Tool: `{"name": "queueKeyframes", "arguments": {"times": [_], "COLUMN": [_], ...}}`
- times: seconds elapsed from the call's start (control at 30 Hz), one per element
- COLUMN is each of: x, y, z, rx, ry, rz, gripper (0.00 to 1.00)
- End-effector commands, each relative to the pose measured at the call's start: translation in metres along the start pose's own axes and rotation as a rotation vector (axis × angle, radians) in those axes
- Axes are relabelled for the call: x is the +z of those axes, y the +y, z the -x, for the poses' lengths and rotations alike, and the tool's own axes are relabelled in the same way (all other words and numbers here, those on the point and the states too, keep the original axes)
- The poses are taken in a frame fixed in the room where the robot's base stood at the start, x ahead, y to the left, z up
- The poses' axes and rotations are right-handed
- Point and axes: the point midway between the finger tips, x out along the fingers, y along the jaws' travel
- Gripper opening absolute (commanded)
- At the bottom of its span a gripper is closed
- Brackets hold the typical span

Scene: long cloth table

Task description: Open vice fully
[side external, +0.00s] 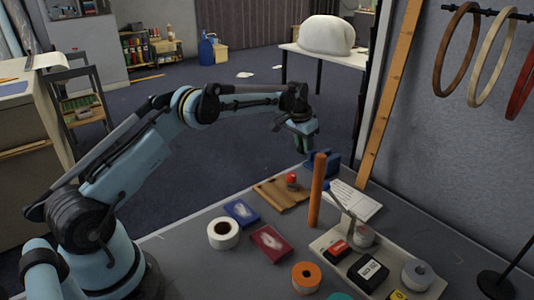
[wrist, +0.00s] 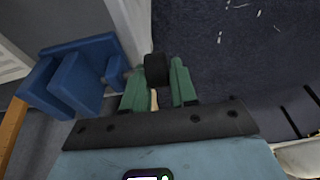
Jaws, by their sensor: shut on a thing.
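The blue vice (side external: 322,162) sits at the far edge of the table, just right of my gripper (side external: 307,147) in the side view. In the wrist view the vice (wrist: 75,78) is at the left, its jaws showing as blue blocks with a gap between them. The green fingers of my gripper (wrist: 158,78) are shut on a dark round knob (wrist: 157,67), which appears to be the vice's handle end. A small pale piece shows between the fingers behind the knob. The screw between knob and vice is mostly hidden by a finger.
On the table are a wooden board (side external: 282,192) with a red-topped item, an upright orange-brown cylinder (side external: 317,190), white tape (side external: 223,233), blue and red boxes, and a tray (side external: 330,240) of small goods. A wooden ruler (side external: 388,95) leans against the right wall.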

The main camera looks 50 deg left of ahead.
Motion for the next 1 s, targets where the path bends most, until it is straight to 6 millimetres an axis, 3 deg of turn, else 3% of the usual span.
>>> {"name": "queueKeyframes", "arguments": {"times": [0.47, 1.0], "x": [0.0, 0.0], "y": [0.0, 0.0], "z": [0.007, 0.102], "rx": [0.0, 0.001], "ry": [0.0, -0.001], "rz": [0.0, 0.001], "gripper": [0.33, 0.33]}}
